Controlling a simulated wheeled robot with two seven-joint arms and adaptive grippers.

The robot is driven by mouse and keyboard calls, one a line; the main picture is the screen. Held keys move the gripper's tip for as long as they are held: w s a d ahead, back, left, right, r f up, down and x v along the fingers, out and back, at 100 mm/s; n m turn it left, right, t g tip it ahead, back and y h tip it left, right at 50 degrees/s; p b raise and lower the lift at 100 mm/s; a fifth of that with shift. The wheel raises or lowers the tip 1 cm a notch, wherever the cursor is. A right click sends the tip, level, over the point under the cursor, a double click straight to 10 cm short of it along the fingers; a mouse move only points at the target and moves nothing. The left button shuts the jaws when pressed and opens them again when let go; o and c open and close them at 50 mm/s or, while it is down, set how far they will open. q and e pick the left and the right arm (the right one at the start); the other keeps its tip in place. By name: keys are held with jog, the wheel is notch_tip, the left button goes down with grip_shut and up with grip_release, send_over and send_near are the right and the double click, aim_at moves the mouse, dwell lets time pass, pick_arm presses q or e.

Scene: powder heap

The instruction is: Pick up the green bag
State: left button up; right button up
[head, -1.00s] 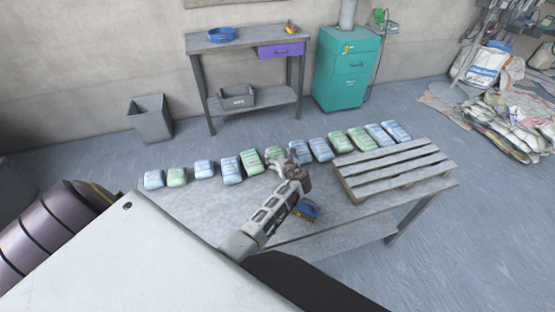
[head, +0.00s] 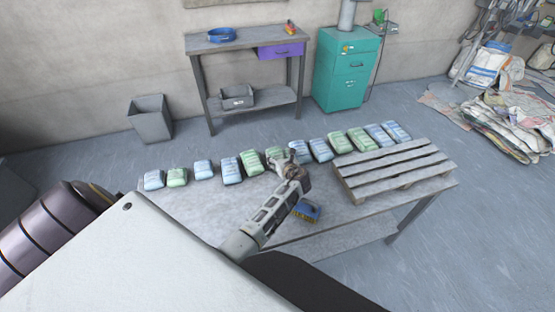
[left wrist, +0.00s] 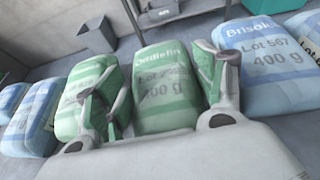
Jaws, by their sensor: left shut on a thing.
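Several green and blue printed bags lie in a row along the far side of the grey table (head: 190,203). My left gripper (head: 283,162) is at the middle of the row. It is shut on a green bag (left wrist: 163,88), marked "400 g", whose sides lie between the two fingers in the left wrist view. In the head view that green bag (head: 274,152) is partly hidden by the gripper. I cannot tell whether it is clear of the table. Another green bag (left wrist: 78,97) is close on the left, and a blue bag (left wrist: 264,55) on the right. My right gripper is not in view.
A wooden pallet (head: 395,168) covers the table's right end. A small blue and yellow item (head: 309,211) is beside my left arm. Bare tabletop lies to the left. A workbench (head: 245,42), a grey bin (head: 150,118) and a teal cabinet (head: 345,68) stand behind.

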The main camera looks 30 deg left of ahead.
aim_at(281, 158)
pick_arm(q)
jog(key=shift+r, duration=0.65)
notch_tip(281, 158, up, 8)
jog(key=shift+f+p, duration=0.2)
jog(key=shift+p, duration=0.5)
jog(key=shift+r, duration=0.6)
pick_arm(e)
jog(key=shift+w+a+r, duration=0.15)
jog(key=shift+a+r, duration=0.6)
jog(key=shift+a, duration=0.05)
pick_arm(q)
jog(key=shift+w, duration=0.15)
jog(key=shift+w+d+r, duration=0.15)
jog(key=shift+d, duration=0.15)
